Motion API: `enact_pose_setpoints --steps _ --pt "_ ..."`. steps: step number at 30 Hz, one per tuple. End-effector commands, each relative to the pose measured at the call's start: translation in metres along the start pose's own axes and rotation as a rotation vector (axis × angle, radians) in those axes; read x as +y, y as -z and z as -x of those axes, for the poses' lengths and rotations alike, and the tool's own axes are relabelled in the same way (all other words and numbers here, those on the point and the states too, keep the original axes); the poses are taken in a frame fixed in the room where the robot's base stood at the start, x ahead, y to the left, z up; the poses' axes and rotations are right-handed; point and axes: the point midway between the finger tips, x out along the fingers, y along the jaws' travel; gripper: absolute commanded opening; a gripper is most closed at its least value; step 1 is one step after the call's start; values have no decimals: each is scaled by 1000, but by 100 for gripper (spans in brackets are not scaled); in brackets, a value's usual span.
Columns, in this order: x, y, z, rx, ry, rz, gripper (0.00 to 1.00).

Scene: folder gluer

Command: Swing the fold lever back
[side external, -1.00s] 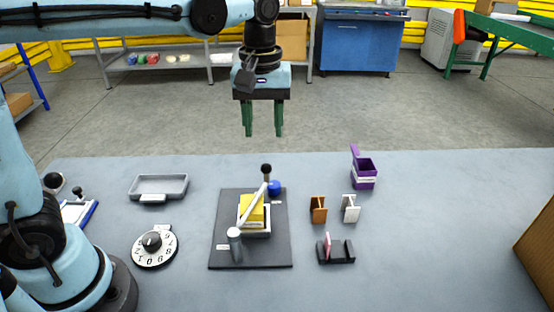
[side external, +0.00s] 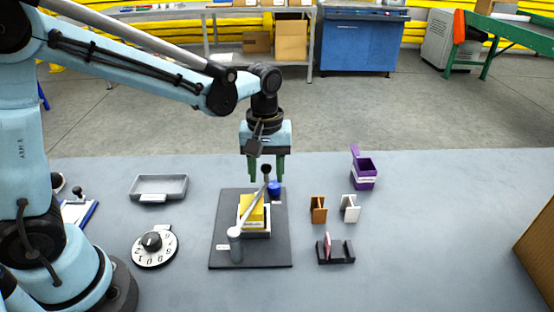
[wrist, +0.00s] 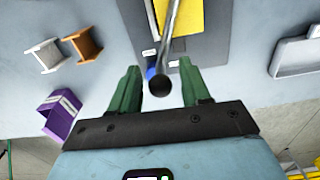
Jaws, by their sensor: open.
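The fold lever (side external: 254,205) is a grey bar with a dark knob (side external: 266,169), running from a grey post (side external: 235,244) at the front left across a yellow block (side external: 246,207) in a white tray. It stands on a dark base plate (side external: 279,246). In the wrist view the lever (wrist: 169,38) points toward me and its knob (wrist: 159,87) shows between my green fingers. My gripper (side external: 266,181) is open, with the knob between or close by its fingertips; contact cannot be told. A blue knob (side external: 274,187) sits at the plate's back edge.
A grey tray (side external: 175,187) and a numbered dial (side external: 155,246) lie to the left. Brown (side external: 318,209) and white (side external: 350,208) holders, a black holder (side external: 345,251) and a purple box (side external: 364,178) stand to the right. The table between is clear.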

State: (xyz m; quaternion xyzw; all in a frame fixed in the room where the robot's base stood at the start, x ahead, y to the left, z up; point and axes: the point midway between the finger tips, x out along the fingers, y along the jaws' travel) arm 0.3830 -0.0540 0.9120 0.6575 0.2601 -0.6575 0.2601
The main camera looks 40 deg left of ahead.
Motion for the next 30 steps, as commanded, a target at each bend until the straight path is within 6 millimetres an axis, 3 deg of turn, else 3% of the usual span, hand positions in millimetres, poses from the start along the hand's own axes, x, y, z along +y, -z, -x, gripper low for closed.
enact_pose_setpoints --steps 13,22,30 --pt "0 0 -8 0 0 0 45" --pt "0 0 -7 0 0 0 0" --pt "0 0 -7 0 0 1 0"
